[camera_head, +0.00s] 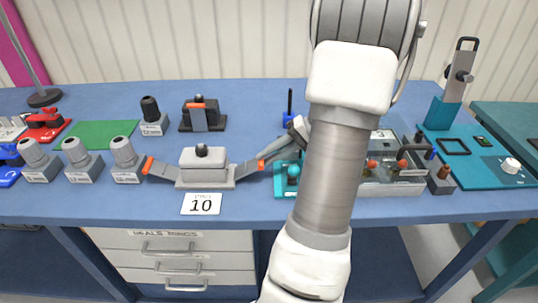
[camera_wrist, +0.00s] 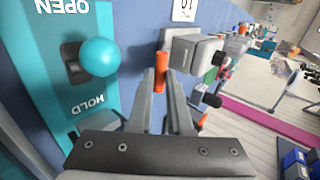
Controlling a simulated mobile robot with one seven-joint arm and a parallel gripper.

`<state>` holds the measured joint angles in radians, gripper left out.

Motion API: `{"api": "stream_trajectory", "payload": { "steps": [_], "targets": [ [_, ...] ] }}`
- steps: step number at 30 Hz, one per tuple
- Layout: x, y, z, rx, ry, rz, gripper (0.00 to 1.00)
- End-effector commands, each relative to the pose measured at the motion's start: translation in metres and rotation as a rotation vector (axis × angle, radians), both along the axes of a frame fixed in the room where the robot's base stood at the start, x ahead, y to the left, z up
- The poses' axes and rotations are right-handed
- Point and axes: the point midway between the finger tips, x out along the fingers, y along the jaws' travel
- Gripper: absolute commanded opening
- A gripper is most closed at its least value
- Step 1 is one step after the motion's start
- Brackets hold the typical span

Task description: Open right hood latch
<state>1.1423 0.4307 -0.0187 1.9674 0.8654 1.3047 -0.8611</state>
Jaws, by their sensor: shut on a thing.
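The hood (camera_head: 207,165) is a pale grey block with a dark knob on top, at the front of the blue table behind the "10" card. Its right latch (camera_head: 247,168) is a grey arm that sticks out to the right and ends in an orange tip. The left latch (camera_head: 160,170) sticks out on the other side in a similar way. My gripper (camera_head: 270,154) reaches in from the right and is shut on the right latch's orange tip, which shows between the fingertips in the wrist view (camera_wrist: 161,72). The fingers partly hide the latch.
Right beside my gripper is a teal panel (camera_wrist: 52,62) marked OPEN and HOLD, with a round teal knob (camera_wrist: 100,57). Several grey cylinders on blocks (camera_head: 124,155) stand left of the hood. A grey unit (camera_head: 395,185) with orange parts stands right of my arm.

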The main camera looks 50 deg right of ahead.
Motion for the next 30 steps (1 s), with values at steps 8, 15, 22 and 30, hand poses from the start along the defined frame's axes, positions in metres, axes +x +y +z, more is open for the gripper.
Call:
{"api": "stream_trajectory", "payload": {
  "steps": [8,15,22,30],
  "targets": [
    [0.000,0.000,0.000,0.001,-0.001,0.001,0.41],
    [0.000,0.000,0.000,0.001,0.000,0.001,0.48],
    [-0.008,-0.009,0.011,-0.002,-0.002,0.000,0.48],
    [-0.042,-0.043,0.049,-0.002,-0.001,-0.003,0.48]
  ]
}}
